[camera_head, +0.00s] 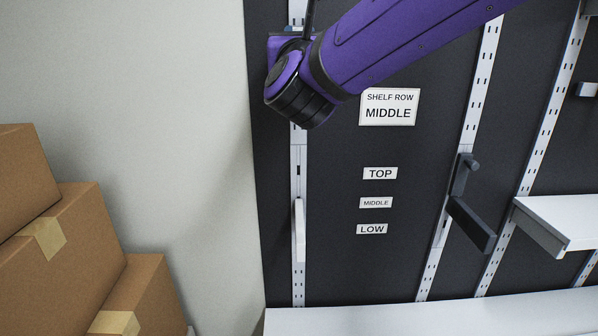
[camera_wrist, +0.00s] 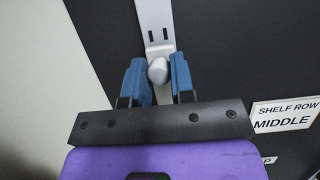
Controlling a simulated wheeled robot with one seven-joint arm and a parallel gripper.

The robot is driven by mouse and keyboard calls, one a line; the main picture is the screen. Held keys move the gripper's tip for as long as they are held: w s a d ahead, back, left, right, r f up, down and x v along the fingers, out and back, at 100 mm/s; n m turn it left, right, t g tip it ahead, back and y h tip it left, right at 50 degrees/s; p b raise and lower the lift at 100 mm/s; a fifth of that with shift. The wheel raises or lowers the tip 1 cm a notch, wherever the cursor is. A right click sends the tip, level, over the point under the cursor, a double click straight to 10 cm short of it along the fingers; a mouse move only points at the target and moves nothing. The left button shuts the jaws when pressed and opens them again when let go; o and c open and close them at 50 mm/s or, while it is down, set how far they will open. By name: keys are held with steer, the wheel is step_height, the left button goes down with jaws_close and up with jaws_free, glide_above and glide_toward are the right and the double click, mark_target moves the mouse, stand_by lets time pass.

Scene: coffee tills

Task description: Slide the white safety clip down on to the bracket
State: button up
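The white safety clip (camera_wrist: 158,71) shows in the wrist view as a pale rounded knob on a plate against the light slotted upright (camera_wrist: 151,18). In the head view my arm hides the gripper and the clip. A narrow white bracket (camera_head: 300,231) is on the same left upright, well below my wrist. It is out of sight in the wrist view.
A dark bracket (camera_head: 470,222) with a knob above it is on the upright to the right. A white shelf (camera_head: 568,216) sits further right. Labels (camera_head: 380,173) mark the dark panel. A white ledge (camera_head: 430,318) runs below. Cardboard boxes (camera_head: 70,235) stand at left.

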steer(key=shift+c, duration=1.2)
step_height(320, 180, down, 20)
stand_by(1.7)
steer(key=shift+f, duration=0.15)
steer(key=shift+f, duration=2.3)
steer(key=o, duration=1)
steer(key=shift+c, duration=0.2)
